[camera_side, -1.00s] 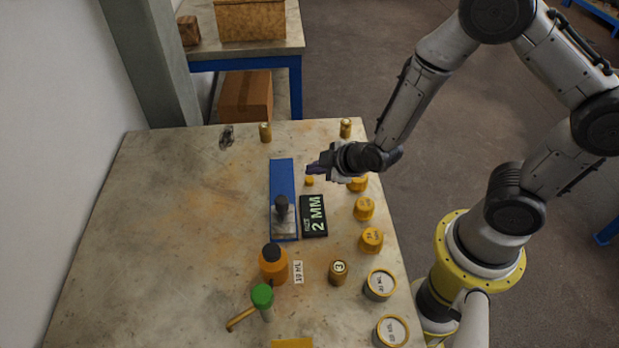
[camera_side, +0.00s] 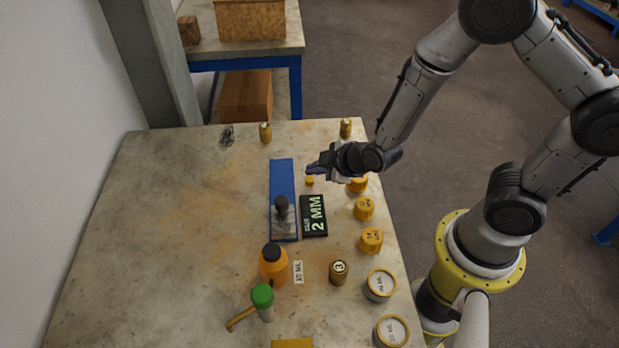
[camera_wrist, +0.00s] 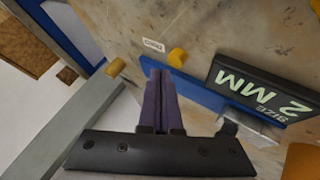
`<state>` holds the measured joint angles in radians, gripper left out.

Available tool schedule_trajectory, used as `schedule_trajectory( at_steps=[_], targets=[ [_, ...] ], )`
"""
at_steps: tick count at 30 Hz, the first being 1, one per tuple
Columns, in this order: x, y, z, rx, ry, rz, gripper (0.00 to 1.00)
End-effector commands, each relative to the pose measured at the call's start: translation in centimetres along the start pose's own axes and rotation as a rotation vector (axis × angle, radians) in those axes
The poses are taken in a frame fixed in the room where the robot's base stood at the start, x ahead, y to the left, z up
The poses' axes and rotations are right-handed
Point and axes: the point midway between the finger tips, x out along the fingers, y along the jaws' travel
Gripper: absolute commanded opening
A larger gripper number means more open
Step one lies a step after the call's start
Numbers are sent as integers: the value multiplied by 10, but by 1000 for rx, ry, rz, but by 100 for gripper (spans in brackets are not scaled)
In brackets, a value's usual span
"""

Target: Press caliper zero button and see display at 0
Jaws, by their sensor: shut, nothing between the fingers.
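A black display panel (camera_side: 313,215) lies on the table beside a long blue plate (camera_side: 283,180) and reads "SIZE 2 MM". The same display (camera_wrist: 262,92) shows at the right of the wrist view. A small yellow button-like cylinder (camera_side: 309,181) stands just right of the blue plate. In the wrist view this yellow cylinder (camera_wrist: 177,57) is next to a small white label (camera_wrist: 153,45) whose text is hard to read. My gripper (camera_side: 312,169) has its purple fingers shut and empty, near the yellow cylinder. In the wrist view the shut fingertips (camera_wrist: 160,73) appear apart from it.
A dark-handled tool (camera_side: 282,212) stands on the blue plate's near end. Yellow cylinders and tins (camera_side: 371,240) line the right table edge. An orange bottle (camera_side: 273,264) and a green-topped item (camera_side: 263,297) stand nearer. The left table half is mostly clear.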

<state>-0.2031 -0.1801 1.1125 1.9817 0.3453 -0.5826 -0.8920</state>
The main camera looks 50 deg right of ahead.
Motion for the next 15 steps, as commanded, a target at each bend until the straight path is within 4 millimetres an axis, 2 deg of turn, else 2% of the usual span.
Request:
schedule_trajectory(
  at_steps=[15],
  targets=[
    [6, -4, 5, 1, 0, 0, 0]
  ],
)
